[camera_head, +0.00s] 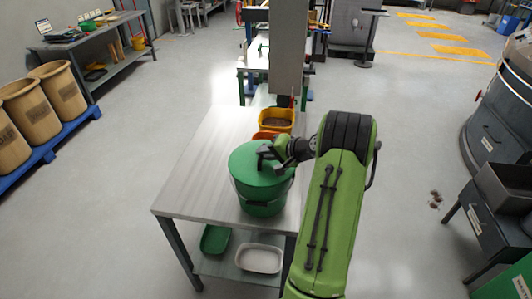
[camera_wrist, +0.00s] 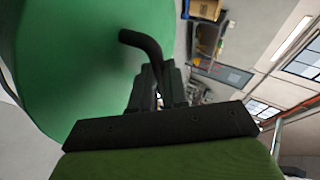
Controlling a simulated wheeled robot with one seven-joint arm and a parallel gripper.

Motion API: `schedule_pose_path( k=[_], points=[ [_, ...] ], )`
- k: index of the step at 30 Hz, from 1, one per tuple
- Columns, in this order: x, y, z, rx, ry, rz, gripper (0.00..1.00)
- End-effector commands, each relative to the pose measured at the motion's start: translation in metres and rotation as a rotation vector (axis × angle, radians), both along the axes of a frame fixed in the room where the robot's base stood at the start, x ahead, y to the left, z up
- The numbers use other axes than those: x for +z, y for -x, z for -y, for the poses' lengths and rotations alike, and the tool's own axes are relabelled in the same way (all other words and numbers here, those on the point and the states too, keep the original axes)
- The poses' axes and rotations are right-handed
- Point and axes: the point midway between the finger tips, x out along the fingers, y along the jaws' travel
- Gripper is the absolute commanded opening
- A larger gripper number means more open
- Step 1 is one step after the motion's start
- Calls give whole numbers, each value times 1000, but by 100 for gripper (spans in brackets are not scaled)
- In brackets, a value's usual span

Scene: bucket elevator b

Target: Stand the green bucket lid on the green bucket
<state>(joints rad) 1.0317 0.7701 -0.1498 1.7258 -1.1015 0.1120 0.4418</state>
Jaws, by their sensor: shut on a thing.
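The green bucket (camera_head: 262,208) stands on a grey metal table (camera_head: 185,188). The green bucket lid (camera_head: 250,163) is over the bucket's top in the head view, covering its opening; whether it rests on the rim or is held just above it I cannot tell. The lid fills the left of the wrist view (camera_wrist: 75,60), with a dark curved handle (camera_wrist: 142,42). My gripper (camera_head: 268,152) is at the lid's handle, shut on it. In the wrist view the fingers (camera_wrist: 157,75) close around the handle's lower end. The bucket's inside is hidden.
A yellow container (camera_head: 276,121) with brown contents and an orange one (camera_head: 265,136) stand behind the bucket. A green tray (camera_head: 215,239) and a white tray (camera_head: 259,258) lie on the lower shelf. The table's left part is clear.

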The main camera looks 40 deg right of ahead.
Motion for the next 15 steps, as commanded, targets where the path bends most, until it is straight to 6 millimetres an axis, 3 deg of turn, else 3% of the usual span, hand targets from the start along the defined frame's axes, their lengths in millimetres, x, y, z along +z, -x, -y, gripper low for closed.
schedule_pose_path(
  k=[8,9,14,15],
  points=[
    [-6,0,0,0,0,1,0],
    [-6,0,0,0,0,1,18],
    [-5,0,0,0,0,0,43],
    [-5,0,0,0,0,0,44]
  ],
)
